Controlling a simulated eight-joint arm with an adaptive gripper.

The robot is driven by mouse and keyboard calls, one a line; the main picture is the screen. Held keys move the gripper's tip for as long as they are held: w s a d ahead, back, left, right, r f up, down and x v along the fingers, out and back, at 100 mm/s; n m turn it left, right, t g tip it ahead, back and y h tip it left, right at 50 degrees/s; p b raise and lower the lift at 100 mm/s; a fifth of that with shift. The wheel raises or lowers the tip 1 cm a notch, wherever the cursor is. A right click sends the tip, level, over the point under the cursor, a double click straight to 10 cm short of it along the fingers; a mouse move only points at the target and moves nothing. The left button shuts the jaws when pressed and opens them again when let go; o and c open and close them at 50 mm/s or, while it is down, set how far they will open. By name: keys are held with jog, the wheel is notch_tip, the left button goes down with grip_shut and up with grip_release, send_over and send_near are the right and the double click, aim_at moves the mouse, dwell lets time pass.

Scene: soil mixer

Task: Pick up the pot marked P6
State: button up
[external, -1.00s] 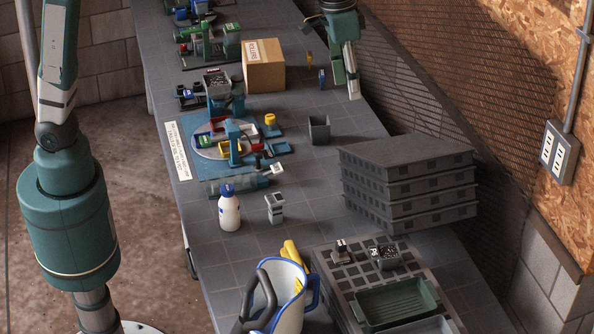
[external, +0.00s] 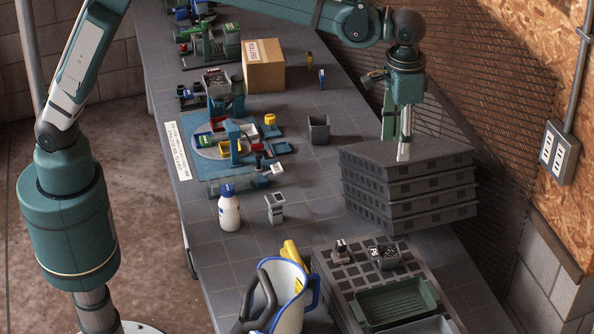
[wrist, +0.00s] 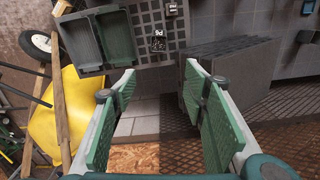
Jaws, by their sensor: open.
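The pot marked P6 (wrist: 158,42) is a small dark square pot with dark filling and a white label in the wrist view. It sits on the grey gridded tray (wrist: 146,11). In the external view a matching dark pot (external: 385,260) with a white label stands on the same tray (external: 350,270), near its far right corner. My gripper (external: 397,135) is open and empty, pointing down above the stacked crates, behind the pot and well above it. In the wrist view its green-padded fingers (wrist: 160,85) are wide apart, with the pot beyond the fingertips.
A blue-rimmed white jug (external: 292,290) stands left of the tray.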

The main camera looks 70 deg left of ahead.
send_over(387, 253)
notch_tip(387, 253, down, 27)
jog(key=shift+w+r, duration=0.15)
jog(key=shift+r, duration=0.05)
jog(key=shift+f, duration=0.45)
jog(key=shift+f, duration=0.1)
jog(key=shift+f, duration=1.2)
jog(key=shift+f, duration=0.1)
jog(key=shift+f+p, duration=0.35)
jog(key=shift+f, duration=2.15)
jog(key=c, duration=0.7)
